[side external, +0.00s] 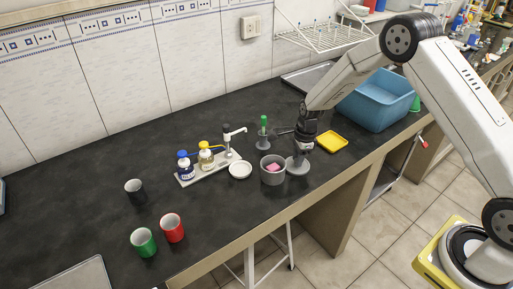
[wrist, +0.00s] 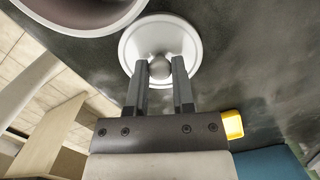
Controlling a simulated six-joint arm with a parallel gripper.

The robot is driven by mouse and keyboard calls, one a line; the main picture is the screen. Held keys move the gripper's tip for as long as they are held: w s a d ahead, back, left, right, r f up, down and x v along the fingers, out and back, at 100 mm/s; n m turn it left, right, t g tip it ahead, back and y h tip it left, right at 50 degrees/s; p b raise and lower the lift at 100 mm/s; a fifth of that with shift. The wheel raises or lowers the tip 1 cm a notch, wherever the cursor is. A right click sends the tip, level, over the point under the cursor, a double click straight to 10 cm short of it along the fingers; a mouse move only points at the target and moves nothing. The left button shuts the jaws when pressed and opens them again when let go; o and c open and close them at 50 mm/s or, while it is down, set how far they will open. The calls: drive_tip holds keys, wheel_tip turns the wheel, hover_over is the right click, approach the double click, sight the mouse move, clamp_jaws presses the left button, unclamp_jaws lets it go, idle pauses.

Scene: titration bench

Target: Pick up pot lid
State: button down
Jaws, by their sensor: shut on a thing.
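The pot lid (wrist: 160,37) is a round, pale grey disc with a ball knob in its middle. In the wrist view, the two fingers of my gripper (wrist: 160,70) are shut on the knob, one on each side. In the side view, the lid (side external: 298,168) is below my gripper (side external: 301,153), just right of the grey pot (side external: 272,177). The pot is open and has a pink block (side external: 273,168) inside. Its rim also shows at the top left of the wrist view. I cannot tell whether the lid touches the bench.
A green-topped stand (side external: 263,133) is just behind the pot. A yellow tray (side external: 332,141) and a blue tub (side external: 376,100) lie to the right. A white dish (side external: 240,170) and dispenser bottles are to the left. Cups stand further left, with bare bench between.

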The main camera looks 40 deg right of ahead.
drive_tip(key=shift+r, duration=0.2)
drive_tip(key=shift+r, duration=1.5)
drive_tip(key=s+a+r, duration=0.1)
drive_tip(key=s+r, duration=0.8)
drive_tip(key=s, duration=0.5)
drive_tip(key=shift+r, duration=0.35)
drive_tip(key=shift+w, duration=0.15)
drive_tip(key=w+a, duration=0.4)
drive_tip(key=w, duration=0.3)
drive_tip(key=w+a, duration=0.4)
drive_tip(key=w, duration=0.3)
drive_tip(key=shift+w+f, duration=0.2)
drive_tip(key=shift+w, duration=0.2)
